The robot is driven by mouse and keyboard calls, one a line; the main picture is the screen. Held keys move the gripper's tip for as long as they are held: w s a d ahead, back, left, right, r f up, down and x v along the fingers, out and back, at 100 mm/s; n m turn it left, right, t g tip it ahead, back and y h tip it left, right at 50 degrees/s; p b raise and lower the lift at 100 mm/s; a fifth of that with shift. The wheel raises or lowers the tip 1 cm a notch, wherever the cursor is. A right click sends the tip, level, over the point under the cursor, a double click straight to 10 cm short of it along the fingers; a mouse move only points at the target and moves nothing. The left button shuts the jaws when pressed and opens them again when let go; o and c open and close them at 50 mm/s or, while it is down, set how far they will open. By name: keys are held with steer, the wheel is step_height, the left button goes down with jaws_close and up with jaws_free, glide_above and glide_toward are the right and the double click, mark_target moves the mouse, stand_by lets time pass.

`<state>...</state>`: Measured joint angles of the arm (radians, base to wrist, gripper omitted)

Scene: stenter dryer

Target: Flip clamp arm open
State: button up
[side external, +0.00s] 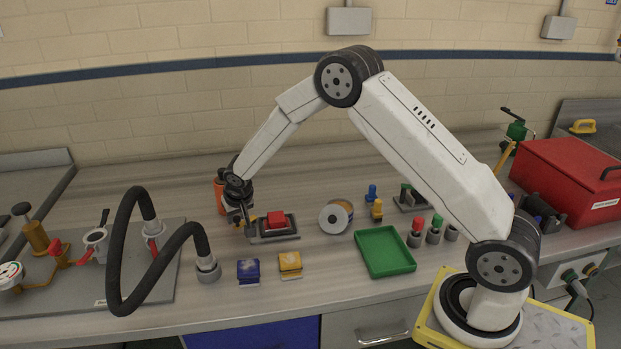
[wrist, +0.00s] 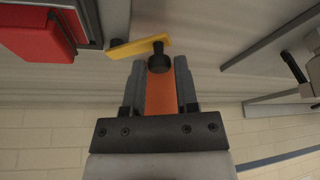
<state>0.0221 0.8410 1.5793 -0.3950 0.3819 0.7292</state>
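A clamp fixture with a red block (side external: 277,220) on a grey base (side external: 275,237) sits on the bench, left of centre. Its yellow clamp arm (side external: 248,217) shows at the fixture's left end, partly hidden by my gripper. In the wrist view the yellow arm (wrist: 138,46) with a black knob (wrist: 158,57) lies beside the red block (wrist: 35,28). My gripper (side external: 246,226) points down just left of the fixture. In the wrist view its fingers (wrist: 160,82) are apart, with the knob just beyond their tips; contact cannot be told.
An orange cylinder (side external: 219,196) stands close behind my gripper and appears between the fingers in the wrist view (wrist: 161,97). A black hose (side external: 122,240) arches at left. Blue (side external: 248,271) and yellow (side external: 289,263) blocks lie in front; a tape roll (side external: 335,217) and green tray (side external: 385,252) are right.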

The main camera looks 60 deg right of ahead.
steer(key=shift+o, duration=1.4)
steer(key=shift+r, duration=0.15)
steer(key=v, duration=0.7)
steer(key=shift+s+r, duration=0.15)
steer(key=shift+r, duration=0.05)
steer(key=s+a+n+y, duration=0.1)
steer(key=s+n, duration=0.1)
steer(key=s, duration=1.1)
steer(key=s+a+r+n+g, duration=0.1)
steer(key=s+n, duration=0.1)
steer(key=s, duration=1)
steer(key=shift+s+a+r+n+y, duration=0.2)
steer(key=shift+s+a+n+y, duration=0.1)
steer(key=shift+s+a+y, duration=0.1)
